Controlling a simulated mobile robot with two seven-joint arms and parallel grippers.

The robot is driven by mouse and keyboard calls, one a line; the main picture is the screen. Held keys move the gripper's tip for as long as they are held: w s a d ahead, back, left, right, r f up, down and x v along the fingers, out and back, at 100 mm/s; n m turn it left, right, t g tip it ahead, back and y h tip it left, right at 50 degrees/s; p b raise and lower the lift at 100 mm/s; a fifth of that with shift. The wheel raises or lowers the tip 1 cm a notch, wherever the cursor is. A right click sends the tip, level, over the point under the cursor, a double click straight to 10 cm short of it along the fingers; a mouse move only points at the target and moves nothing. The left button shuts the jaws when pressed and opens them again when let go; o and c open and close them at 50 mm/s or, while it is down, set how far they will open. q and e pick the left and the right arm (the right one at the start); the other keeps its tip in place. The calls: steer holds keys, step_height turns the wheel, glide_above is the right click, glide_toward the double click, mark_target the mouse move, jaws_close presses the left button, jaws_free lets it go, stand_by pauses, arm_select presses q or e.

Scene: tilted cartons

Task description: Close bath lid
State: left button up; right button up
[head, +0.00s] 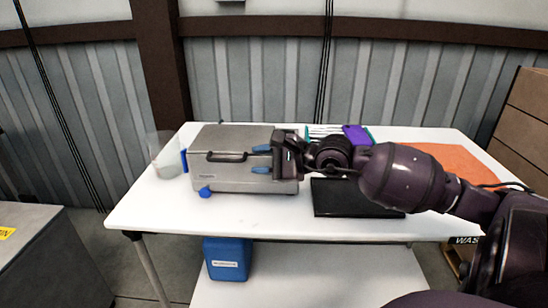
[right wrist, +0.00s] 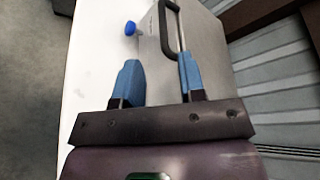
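The bath (head: 240,178) is a grey metal box on the white table, with a blue knob (head: 205,191) low on its front. Its lid (head: 235,137) lies flat over the top and looks down, with a black handle (head: 226,157) at the front edge. My right gripper (head: 256,160) is open at the right part of the bath's front, its blue fingers pointing left. In the right wrist view the gripper (right wrist: 158,68) is empty, with the handle (right wrist: 164,30) just beyond the fingertips. I cannot tell whether a finger touches the bath. My left gripper is not in view.
A clear beaker (head: 164,157) stands left of the bath. A black flat panel (head: 350,198), a rack with purple and green parts (head: 356,134) and an orange mat (head: 455,162) lie to the right. A blue container (head: 228,259) is below the table.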

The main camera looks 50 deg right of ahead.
steer(key=shift+v, duration=1.2)
